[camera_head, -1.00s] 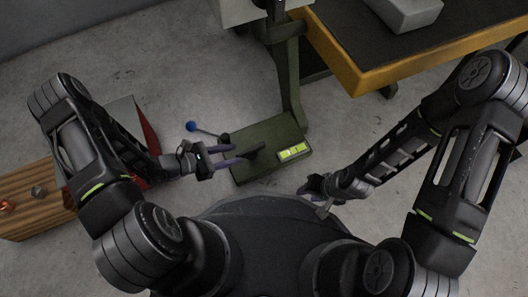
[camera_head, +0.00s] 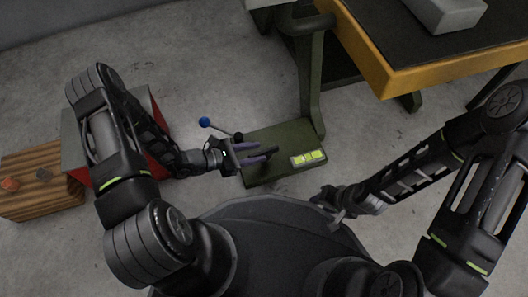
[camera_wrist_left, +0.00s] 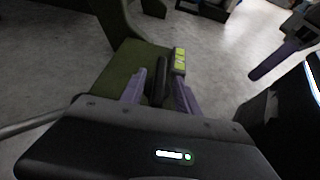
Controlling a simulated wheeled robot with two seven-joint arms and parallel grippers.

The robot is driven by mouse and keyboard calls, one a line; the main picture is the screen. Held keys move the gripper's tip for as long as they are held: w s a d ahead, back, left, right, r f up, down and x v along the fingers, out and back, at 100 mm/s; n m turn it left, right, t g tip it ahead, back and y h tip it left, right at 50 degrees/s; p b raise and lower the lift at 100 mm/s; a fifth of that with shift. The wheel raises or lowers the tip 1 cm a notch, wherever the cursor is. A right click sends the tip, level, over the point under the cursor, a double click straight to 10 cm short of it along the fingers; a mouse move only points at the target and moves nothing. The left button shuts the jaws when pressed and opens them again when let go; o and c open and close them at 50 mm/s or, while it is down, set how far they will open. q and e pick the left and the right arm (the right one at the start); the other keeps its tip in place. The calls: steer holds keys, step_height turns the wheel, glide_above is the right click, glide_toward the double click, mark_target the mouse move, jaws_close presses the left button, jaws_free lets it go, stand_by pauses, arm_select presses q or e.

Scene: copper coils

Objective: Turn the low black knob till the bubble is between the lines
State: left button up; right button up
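The low black knob (camera_head: 272,150) is a dark bar on the green base (camera_head: 262,177) of a stand. In the left wrist view the knob (camera_wrist_left: 159,82) stands between the two purple fingers. My left gripper (camera_head: 265,152) is open around it, with gaps visible on both sides. The level (camera_head: 309,158) is a yellow-green vial block on the base's right part; it also shows in the left wrist view (camera_wrist_left: 179,61). Its bubble is too small to tell. My right gripper (camera_head: 328,196) is low, right of the base and apart from it; its opening is unclear.
A lever with a blue ball (camera_head: 204,122) sticks out at the base's left. A green post (camera_head: 312,80) rises at the back. A yellow-edged bench (camera_head: 385,75) stands at right. A red-and-grey box (camera_head: 75,140) and a wooden crate (camera_head: 45,205) are at left.

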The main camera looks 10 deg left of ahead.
mark_target(262, 152)
arm_select(q)
steer(key=shift+b+x, duration=0.5)
steer(key=shift+x, duration=1.25)
jaws_close()
